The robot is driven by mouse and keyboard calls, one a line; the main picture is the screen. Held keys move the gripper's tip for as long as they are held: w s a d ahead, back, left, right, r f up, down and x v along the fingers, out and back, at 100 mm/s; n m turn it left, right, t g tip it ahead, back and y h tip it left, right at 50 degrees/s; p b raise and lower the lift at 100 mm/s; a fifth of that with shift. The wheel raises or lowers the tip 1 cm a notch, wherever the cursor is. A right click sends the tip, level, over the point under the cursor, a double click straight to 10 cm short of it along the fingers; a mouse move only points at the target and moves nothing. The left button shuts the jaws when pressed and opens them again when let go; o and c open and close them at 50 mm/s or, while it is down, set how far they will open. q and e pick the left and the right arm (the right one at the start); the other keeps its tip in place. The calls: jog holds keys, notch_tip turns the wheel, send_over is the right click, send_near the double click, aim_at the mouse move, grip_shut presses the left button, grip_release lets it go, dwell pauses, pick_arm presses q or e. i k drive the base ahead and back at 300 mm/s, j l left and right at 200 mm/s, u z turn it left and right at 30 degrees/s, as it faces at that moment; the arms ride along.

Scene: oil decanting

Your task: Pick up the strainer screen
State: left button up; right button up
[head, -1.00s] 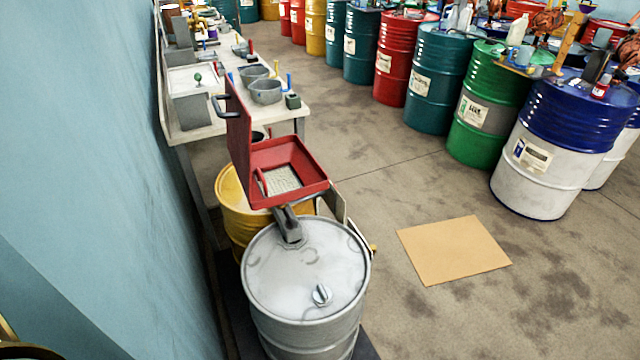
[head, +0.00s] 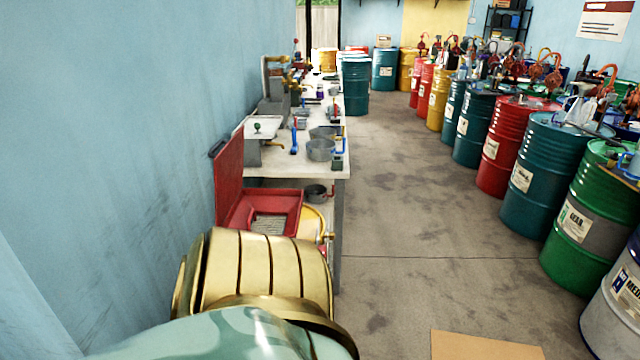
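The strainer screen (head: 268,223) is a pale mesh lying in the bottom of an open red box-shaped funnel (head: 289,200). The funnel's red lid (head: 229,178) stands raised on its left side. A gold and teal link of my arm fills the lower left and hides the front of the funnel and what is under it. Part of the screen shows just above this link. Neither of my grippers is in view.
A long workbench (head: 292,164) behind the funnel holds a grey tub (head: 321,150) and several tools. A blue wall is close on the left. A row of drums (head: 533,180) lines the right. Floor between is clear, except cardboard (head: 485,346).

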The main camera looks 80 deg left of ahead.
aim_at(269, 224)
jog(key=i+l+u, duration=0.2)
jog(key=i, duration=0.3)
jog(key=i+l+u, duration=0.2)
jog(key=i, duration=0.25)
jog(key=i+j+u, duration=0.15)
jog(key=u, duration=0.25)
jog(key=i+u, duration=0.55)
jog(key=u, duration=0.3)
jog(key=i+u, duration=0.2)
jog(key=u, duration=0.2)
jog(key=i+l+u, duration=0.2)
jog(key=u, duration=0.2)
